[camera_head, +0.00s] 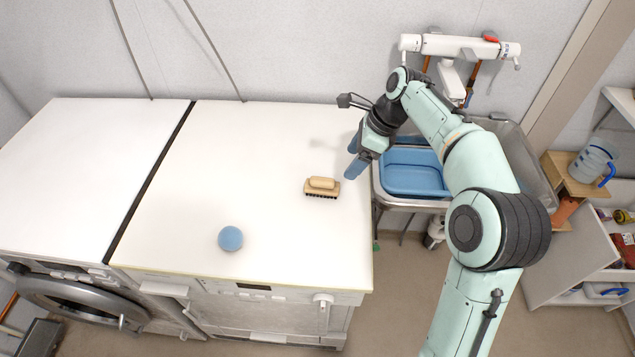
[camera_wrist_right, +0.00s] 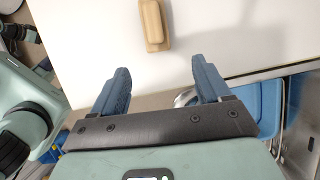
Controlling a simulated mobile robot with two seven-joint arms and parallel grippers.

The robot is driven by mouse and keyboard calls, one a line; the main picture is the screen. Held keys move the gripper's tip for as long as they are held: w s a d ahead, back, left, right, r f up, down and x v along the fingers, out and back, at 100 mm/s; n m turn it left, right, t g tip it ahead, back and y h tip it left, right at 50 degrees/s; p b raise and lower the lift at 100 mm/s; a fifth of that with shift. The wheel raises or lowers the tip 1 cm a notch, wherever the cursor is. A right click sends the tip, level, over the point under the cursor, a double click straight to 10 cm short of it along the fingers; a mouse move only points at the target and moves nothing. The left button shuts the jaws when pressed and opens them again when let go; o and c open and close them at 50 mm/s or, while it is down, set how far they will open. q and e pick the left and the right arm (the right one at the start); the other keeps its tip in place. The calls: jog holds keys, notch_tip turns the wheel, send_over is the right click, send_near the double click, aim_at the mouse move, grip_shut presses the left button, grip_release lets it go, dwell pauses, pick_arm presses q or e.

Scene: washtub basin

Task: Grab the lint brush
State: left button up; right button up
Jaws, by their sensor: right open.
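The lint brush (camera_head: 322,187) lies on the white machine top near its right edge, a tan block with a raised handle and dark bristles below. In the right wrist view the lint brush (camera_wrist_right: 153,25) shows at the top, ahead of the fingertips and roughly between their lines. My right gripper (camera_head: 353,160) is open and empty, to the right of the brush and apart from it. Its two blue fingers also show in the right wrist view (camera_wrist_right: 160,80). My left gripper is not in view.
A blue basin (camera_head: 412,172) rests in the metal sink at right, under a white wall tap (camera_head: 460,47). Most of the top is clear.

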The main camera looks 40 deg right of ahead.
send_over(335, 183)
jog(key=s+d, duration=0.1)
jog(key=s, duration=0.1)
jog(key=f, duration=0.4)
jog(key=shift+s+d+f+b, duration=0.1)
jog(key=shift+d+f+b, duration=0.1)
jog(key=shift+b, duration=0.15)
jog(key=shift+a+b+x, duration=0.1)
jog(key=shift+b+x, duration=0.2)
jog(key=shift+x, duration=1.2)
jog(key=shift+a+b+x, duration=0.15)
jog(key=shift+b+x, duration=0.1)
jog(key=shift+x, duration=1.25)
jog(key=shift+r, duration=0.15)
jog(key=c, duration=1.2)
